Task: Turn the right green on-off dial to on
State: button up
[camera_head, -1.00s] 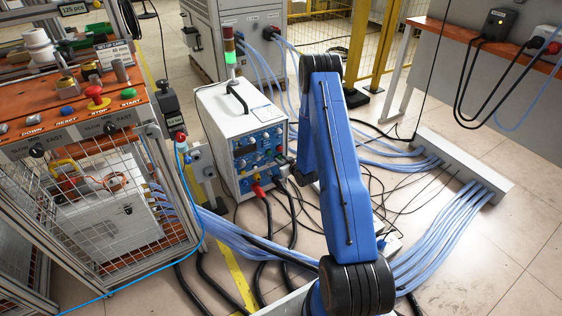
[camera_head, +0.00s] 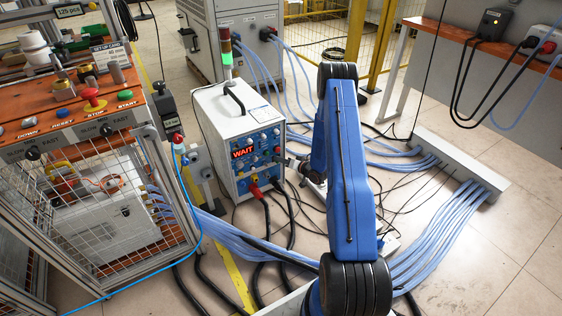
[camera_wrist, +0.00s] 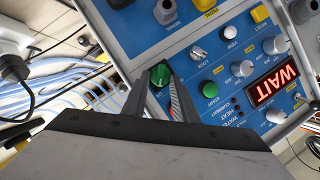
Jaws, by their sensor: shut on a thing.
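The green on-off dial (camera_wrist: 160,74) sits on the blue front panel of the white heater box (camera_head: 221,112). In the wrist view my gripper (camera_wrist: 158,90) has its two dark fingers closed on either side of this dial. The red display (camera_wrist: 273,86) on the panel is lit and reads WAIT; it also shows in the head view. A green START button (camera_wrist: 208,89) is right of the fingers. In the head view my gripper (camera_head: 291,160) is at the panel's right edge, partly hidden by my blue arm, and the dial cannot be made out there.
Red and black cables run from the box's lower front to the floor. Blue hoses (camera_head: 440,235) cross the floor on the right. A caged workstation with an orange top (camera_head: 100,110) stands at the left. A signal tower with a lit green lamp (camera_head: 227,58) stands behind the box.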

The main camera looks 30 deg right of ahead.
jog(key=shift+f+m, duration=0.1)
jog(key=shift+m, duration=0.3)
jog(key=shift+d, duration=0.1)
jog(key=o, duration=1)
jog(key=v, duration=1.7)
jog(key=shift+s+d+f, duration=0.1)
jog(key=shift+s+d, duration=0.05)
jog(key=shift+d, duration=0.15)
